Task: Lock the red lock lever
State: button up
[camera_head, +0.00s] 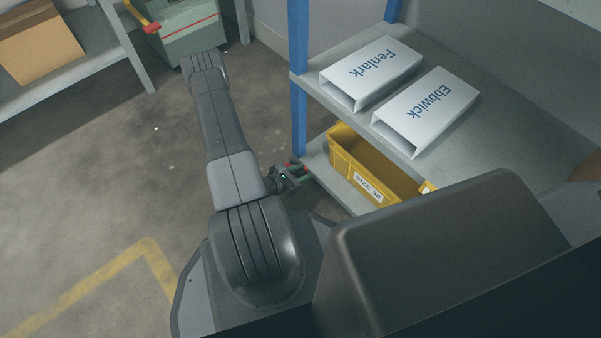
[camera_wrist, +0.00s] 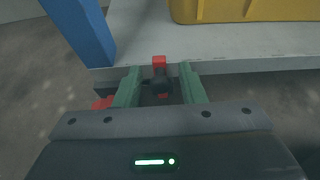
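A small red lever (camera_wrist: 159,62) shows in the wrist view at the front edge of the lower shelf, with a dark part below it. My gripper (camera_wrist: 158,76) has its two green fingers spread, one on each side of the lever's line, with gaps on both sides. I cannot tell how deep the lever sits between the fingertips. Another red piece (camera_wrist: 102,103) shows left of the left finger, partly hidden by it. In the head view my gripper (camera_head: 300,173) is at the lower shelf's edge beside the blue post, with small bits of red near it.
A blue post (camera_wrist: 80,30) stands at left. White boxes marked Fenlark (camera_head: 372,70) and Ebbwick (camera_head: 427,108) lie on the upper shelf. A green machine (camera_head: 190,30) stands farther back.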

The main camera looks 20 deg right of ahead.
aim_at(301, 172)
notch_tip(301, 172, up, 10)
jog(key=p, duration=0.7)
jog(key=shift+f, duration=0.15)
notch_tip(301, 172, down, 10)
jog(key=b, duration=0.7)
